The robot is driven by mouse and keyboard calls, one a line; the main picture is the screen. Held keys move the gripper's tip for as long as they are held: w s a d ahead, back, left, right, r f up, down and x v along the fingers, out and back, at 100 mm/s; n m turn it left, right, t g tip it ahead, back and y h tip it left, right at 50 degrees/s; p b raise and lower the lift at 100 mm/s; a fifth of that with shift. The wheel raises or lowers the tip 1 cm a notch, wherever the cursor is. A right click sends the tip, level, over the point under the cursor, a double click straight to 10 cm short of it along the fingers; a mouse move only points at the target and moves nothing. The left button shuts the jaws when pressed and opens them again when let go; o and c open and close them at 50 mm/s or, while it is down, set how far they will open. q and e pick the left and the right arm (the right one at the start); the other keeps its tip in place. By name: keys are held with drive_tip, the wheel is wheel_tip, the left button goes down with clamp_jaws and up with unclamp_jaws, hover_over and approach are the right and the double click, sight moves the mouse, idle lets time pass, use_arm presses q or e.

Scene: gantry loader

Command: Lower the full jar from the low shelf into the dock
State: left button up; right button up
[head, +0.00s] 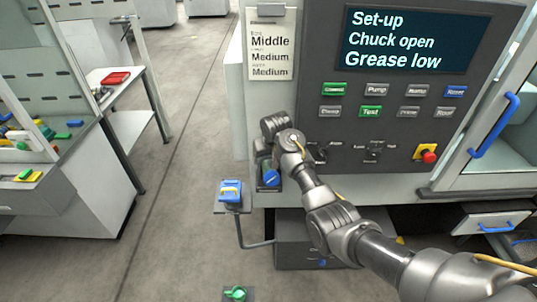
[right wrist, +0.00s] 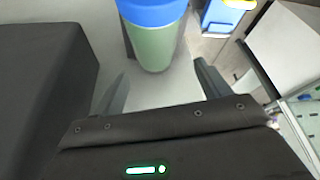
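In the right wrist view a green jar (right wrist: 155,50) with a blue lid (right wrist: 152,12) stands on a pale surface, just beyond and between my fingertips. My right gripper (right wrist: 160,85) is open, with a finger on each side and a visible gap to the jar. In the head view my right gripper (head: 266,160) is at the left edge of the machine, and the blue lid (head: 271,178) shows just below it. The rest of the jar is hidden there. I cannot clearly tell the dock or how full the jar is. My left gripper is not in view.
A blue and yellow item (head: 230,190) sits on a small bracket left of my gripper. The machine's control panel (head: 400,120) reads "Set-up, Chuck open, Grease low". An open drawer (head: 490,223) is at right. A green item (head: 235,293) is low down. Floor at left is clear.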

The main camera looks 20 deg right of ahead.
drive_tip(key=shift+w, duration=0.15)
drive_tip(key=shift+d+r, duration=0.1)
drive_tip(key=shift+s+r, duration=0.25)
drive_tip(key=shift+s, duration=0.1)
drive_tip(key=p+v, duration=0.1)
drive_tip(key=v, duration=0.2)
drive_tip(key=shift+r+p, duration=0.15)
drive_tip(key=shift+p, duration=0.15)
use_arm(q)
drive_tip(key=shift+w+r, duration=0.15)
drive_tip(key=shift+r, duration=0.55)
use_arm(e)
drive_tip(key=v, duration=0.7)
